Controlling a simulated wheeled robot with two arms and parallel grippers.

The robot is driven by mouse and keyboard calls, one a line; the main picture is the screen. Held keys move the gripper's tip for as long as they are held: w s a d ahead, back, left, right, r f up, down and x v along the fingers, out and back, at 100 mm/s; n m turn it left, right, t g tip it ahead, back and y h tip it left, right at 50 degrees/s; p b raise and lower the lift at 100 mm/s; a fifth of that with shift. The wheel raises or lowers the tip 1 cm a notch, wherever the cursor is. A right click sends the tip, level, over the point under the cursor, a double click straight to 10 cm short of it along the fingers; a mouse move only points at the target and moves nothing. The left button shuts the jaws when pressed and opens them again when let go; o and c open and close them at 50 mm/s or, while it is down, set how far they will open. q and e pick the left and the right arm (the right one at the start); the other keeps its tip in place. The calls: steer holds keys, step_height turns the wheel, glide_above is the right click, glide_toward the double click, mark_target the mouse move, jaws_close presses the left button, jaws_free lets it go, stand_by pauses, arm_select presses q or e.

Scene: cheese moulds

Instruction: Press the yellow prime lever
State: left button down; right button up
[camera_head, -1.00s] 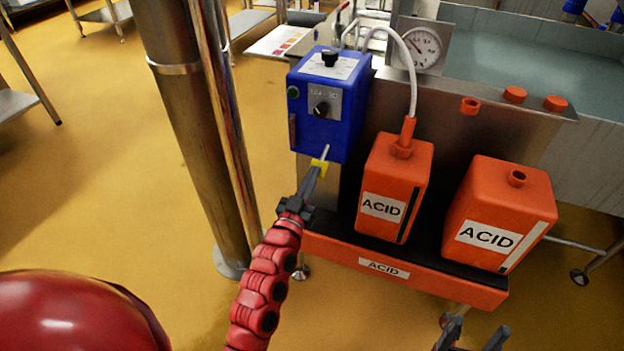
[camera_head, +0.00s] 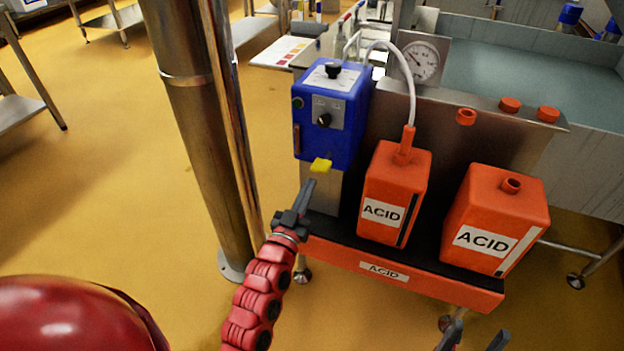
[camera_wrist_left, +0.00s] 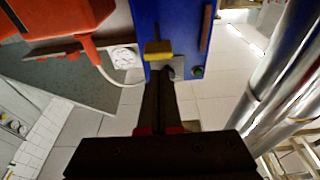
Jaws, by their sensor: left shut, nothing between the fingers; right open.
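The yellow prime lever (camera_head: 321,165) sticks out at the lower front of the blue pump box (camera_head: 338,140). It also shows in the left wrist view (camera_wrist_left: 158,49), just beyond my fingertips. My left gripper (camera_head: 311,182) is shut and empty. Its tips are just below the lever in the head view, with a small gap between them. In the left wrist view the shut fingers (camera_wrist_left: 168,74) point at the blue box beside the lever. My right gripper (camera_head: 478,338) is open at the bottom edge of the head view, mostly cut off.
Two orange acid canisters (camera_head: 392,195) (camera_head: 494,222) stand on a black and orange tray (camera_head: 345,258) right of my left gripper. A white hose (camera_head: 411,95) runs to the nearer canister. A steel post (camera_head: 205,150) stands left of the box. A pressure gauge (camera_head: 421,62) is behind.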

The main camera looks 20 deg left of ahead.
arm_select(q)
steer(key=v, duration=0.6)
steer(key=shift+s+f+p, duration=0.3)
steer(key=shift+s+f, duration=0.05)
steer(key=shift+f, duration=0.1)
steer(key=shift+r, duration=0.1)
stand_by(0.7)
step_height(320, 180, up, 11)
steer(key=w+g+p, duration=0.2)
steer(key=g+p, duration=0.3)
steer(key=p, duration=1.5)
steer(key=shift+w+d+r+p, duration=0.15)
steer(key=shift+w+r+p, duration=0.1)
steer(key=shift+w+p, duration=0.05)
